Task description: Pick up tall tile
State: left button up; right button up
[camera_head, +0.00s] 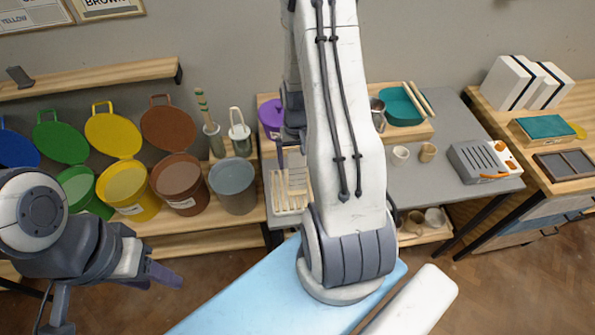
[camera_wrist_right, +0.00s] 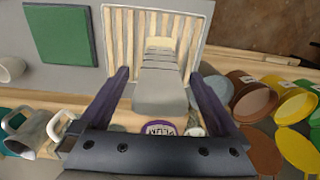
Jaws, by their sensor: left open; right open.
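A grey, banded upright piece with a cream end, which looks like the tall tile (camera_wrist_right: 160,92), stands at the slatted wooden rack (camera_wrist_right: 112,35) in the right wrist view. My right gripper (camera_wrist_right: 159,76) is open, with one finger on each side of this piece; I cannot tell whether they touch it. In the head view my right arm hides most of the piece, while the rack (camera_head: 279,192) shows beside the arm. My left gripper (camera_head: 112,298) is open and empty at the lower left, away from the rack.
A green square tile (camera_wrist_right: 60,35) lies flat near the rack. A purple bucket (camera_head: 270,117) is close behind the rack. Glaze buckets, including a grey one (camera_head: 233,187), stand to the left.

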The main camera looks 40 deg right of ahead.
grip_shut()
dwell(0.5)
